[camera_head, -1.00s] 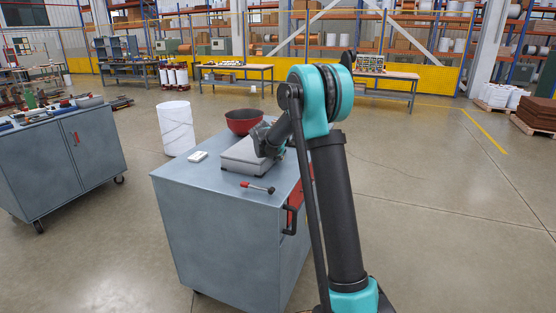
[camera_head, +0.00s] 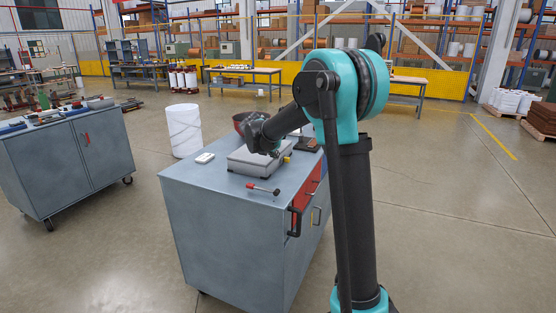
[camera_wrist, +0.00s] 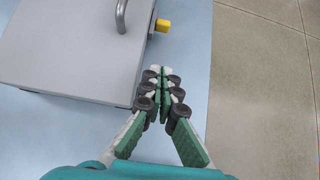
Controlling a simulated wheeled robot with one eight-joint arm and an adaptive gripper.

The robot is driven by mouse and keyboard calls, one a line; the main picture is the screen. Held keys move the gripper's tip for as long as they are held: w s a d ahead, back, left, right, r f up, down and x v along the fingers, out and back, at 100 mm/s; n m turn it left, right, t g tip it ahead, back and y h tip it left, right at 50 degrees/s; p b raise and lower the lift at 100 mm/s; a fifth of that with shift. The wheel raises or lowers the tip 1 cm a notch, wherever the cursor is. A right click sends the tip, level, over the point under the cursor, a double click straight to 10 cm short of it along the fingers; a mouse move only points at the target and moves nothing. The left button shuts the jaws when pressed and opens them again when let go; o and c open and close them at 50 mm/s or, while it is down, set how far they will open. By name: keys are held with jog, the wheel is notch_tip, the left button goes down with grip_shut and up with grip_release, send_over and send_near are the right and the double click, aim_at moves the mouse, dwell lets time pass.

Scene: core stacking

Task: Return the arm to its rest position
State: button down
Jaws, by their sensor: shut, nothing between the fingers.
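My arm (camera_head: 358,210) rises on the right in the head view and bends over toward the cabinet. My gripper is mostly hidden behind the arm's wrist in the head view. In the wrist view my gripper (camera_wrist: 162,88) is shut with its fingertips together and nothing between them. It is over the cabinet top, just right of the grey box. The grey box (camera_wrist: 70,45) has a metal handle and a yellow knob (camera_wrist: 163,25). The box also shows in the head view (camera_head: 248,162), below the wrist.
A white bin (camera_head: 184,130) stands behind. Another cabinet (camera_head: 70,165) is at left.

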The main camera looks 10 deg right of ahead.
jog(key=shift+s+r, duration=0.1)
jog(key=shift+r, duration=0.1)
jog(key=s+d+f+m, duration=0.1)
jog(key=s+m, duration=0.1)
jog(key=s, duration=0.1)
jog(key=s+d+f+m, duration=0.1)
jog(key=s+d+m, duration=0.1)
jog(key=s+m, duration=0.1)
jog(key=s+d+f+m+g, duration=0.1)
jog(key=s+d+m, duration=0.1)
jog(key=s, duration=0.2)
jog(key=shift+y, duration=0.3)
jog(key=s+d+f+m+g+y, duration=0.1)
jog(key=s+f+m, duration=0.3)
jog(key=s+m, duration=0.3)
jog(key=s+d+f+m+y, duration=0.1)
jog(key=s+f+m, duration=0.4)
jog(key=s, duration=0.9)
jog(key=s+d+f+m+g+y, duration=0.1)
jog(key=s+f+m, duration=0.3)
jog(key=s+m, duration=0.7)
jog(key=shift+s+d+f+g+y, duration=0.3)
jog(key=shift+s+d+f+y, duration=0.05)
jog(key=shift+f+y, duration=0.05)
